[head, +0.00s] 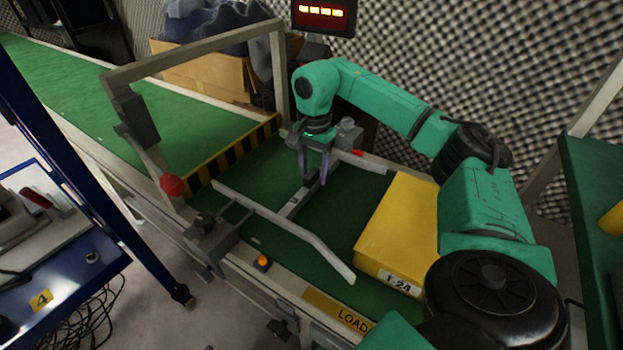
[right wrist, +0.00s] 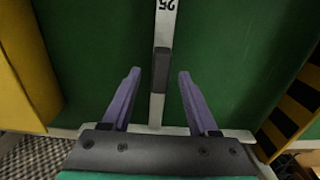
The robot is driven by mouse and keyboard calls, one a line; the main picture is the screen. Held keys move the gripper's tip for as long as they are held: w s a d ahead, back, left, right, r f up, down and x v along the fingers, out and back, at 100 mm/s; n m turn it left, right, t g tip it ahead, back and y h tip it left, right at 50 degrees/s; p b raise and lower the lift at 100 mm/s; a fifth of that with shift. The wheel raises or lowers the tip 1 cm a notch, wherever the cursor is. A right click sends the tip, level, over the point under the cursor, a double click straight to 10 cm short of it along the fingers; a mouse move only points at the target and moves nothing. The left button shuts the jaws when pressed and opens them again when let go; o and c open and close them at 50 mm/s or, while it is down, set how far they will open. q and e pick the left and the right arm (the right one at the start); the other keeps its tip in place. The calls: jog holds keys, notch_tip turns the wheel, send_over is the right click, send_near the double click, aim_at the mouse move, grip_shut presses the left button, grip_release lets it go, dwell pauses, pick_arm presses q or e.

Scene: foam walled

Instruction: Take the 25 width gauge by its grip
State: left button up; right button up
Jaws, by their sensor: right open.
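The 25 width gauge is a pale flat bar (right wrist: 157,108) marked 25, with a dark grip (right wrist: 162,70) on it. In the head view the gauge (head: 293,205) lies on the green belt, partly hidden by my right gripper. My right gripper (head: 315,183) points down over the gauge. In the right wrist view its two purple fingers (right wrist: 160,73) are open, one on each side of the dark grip, with gaps to both sides. I cannot tell how far the fingertips are above the belt. My left gripper is not in view.
A yellow box (head: 399,225) labelled 1-24 stands on the belt right of the gauge. A pale guide rail (head: 290,228) runs in front. A grey frame (head: 190,54) and a black-yellow striped bar (head: 232,155) stand on the left. Bare belt (head: 340,210) lies between gauge and box.

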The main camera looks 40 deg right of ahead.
jog(key=shift+f, duration=0.1)
grip_shut()
